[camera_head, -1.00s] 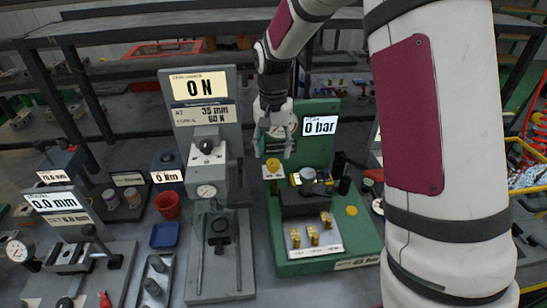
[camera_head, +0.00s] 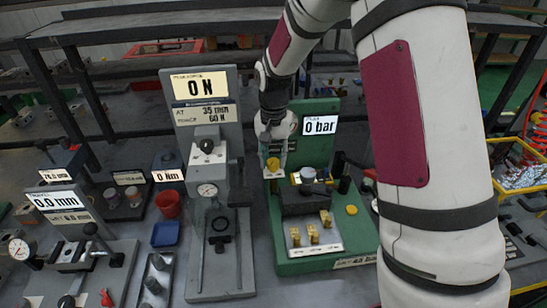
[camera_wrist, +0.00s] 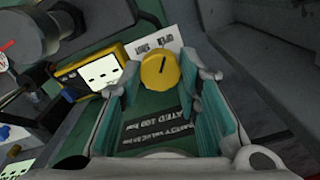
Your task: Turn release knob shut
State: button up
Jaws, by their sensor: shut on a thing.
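The release knob (camera_head: 273,164) is yellow and round, on the left part of the green pressure station (camera_head: 300,268). It also shows in the wrist view (camera_wrist: 160,73), with a dark pointer line on its top. My gripper (camera_head: 273,152) points down over the knob in the head view. In the wrist view its two teal-padded fingers (camera_wrist: 161,85) stand on either side of the knob, shut on it near their tips. A white plate (camera_wrist: 156,43) with upside-down lettering lies behind the knob. The station's display (camera_head: 320,125) reads 0 bar.
A yellow-cased gauge (camera_wrist: 93,77) sits close beside the left finger. Several brass fittings (camera_head: 313,234) stand on a white plate in front. A grey force press (camera_head: 208,150) stands to the left, reading 0 N. A red cup (camera_head: 167,206) is further left.

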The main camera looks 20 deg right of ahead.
aim_at(273, 161)
jog(key=n, duration=0.6)
jog(key=shift+n, duration=0.4)
jog(key=n, duration=0.3)
jog(key=shift+n, duration=0.3)
jog(key=shift+n+p, duration=0.4)
jog(key=shift+n, duration=1.3)
jog(key=o, duration=1.1)
jog(key=shift+o, duration=0.2)
jog(key=shift+r, duration=0.15)
notch_tip(273, 161, up, 12)
